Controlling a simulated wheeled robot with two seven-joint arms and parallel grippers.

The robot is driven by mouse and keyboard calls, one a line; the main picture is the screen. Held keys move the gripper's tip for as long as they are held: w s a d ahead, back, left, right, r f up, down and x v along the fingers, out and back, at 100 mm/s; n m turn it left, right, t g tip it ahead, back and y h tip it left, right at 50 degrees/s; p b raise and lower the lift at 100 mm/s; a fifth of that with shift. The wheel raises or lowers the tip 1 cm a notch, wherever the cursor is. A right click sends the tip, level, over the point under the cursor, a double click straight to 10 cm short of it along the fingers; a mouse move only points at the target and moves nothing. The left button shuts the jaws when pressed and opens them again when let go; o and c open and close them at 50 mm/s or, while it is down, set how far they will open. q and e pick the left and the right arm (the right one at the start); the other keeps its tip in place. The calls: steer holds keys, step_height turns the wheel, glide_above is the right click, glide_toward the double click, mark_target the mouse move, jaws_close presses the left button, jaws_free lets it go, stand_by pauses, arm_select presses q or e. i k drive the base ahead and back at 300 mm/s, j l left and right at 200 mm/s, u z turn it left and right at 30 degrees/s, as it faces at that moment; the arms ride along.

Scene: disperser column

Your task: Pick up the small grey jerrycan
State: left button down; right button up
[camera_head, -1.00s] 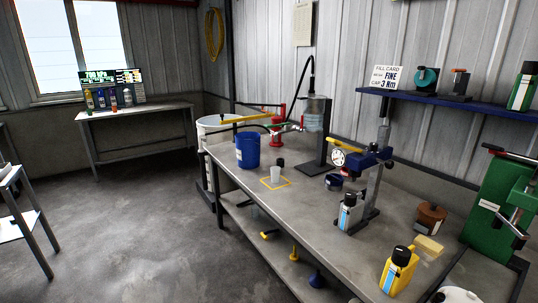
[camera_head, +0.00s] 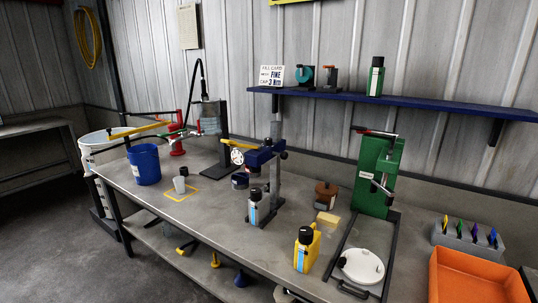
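A small grey can with a black cap and a blue and white label (camera_head: 261,208) stands upright on the workbench (camera_head: 225,225), close in front of the grey post of a blue-headed stand (camera_head: 277,180). It looks like the small grey jerrycan. A yellow can with a black cap (camera_head: 307,250) stands to its right, nearer the bench's front edge. Neither of my grippers is in view, and nothing is seen touching the grey can.
A blue bucket (camera_head: 145,165) and a pale cup (camera_head: 180,184) are left on the bench. A sponge (camera_head: 327,222), a brown pot (camera_head: 326,194), a green press (camera_head: 378,175), a white lid (camera_head: 361,266) and an orange tray (camera_head: 476,283) are right. A blue shelf (camera_head: 420,104) hangs above.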

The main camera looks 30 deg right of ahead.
mark_target(258, 211)
steer(key=i+j+z, duration=0.2)
steer(key=i+z, duration=0.15)
steer(key=i+j+z, duration=0.95)
steer(key=j, duration=0.15)
steer(key=i+j+z, duration=0.1)
steer(key=j+z, duration=0.25)
steer(key=i+j+z, duration=0.1)
steer(key=j+z, duration=0.25)
steer(key=j, duration=0.25)
steer(key=j+z, duration=0.3)
steer(key=j, duration=0.25)
steer(key=j+z, duration=0.35)
steer(key=j, duration=0.2)
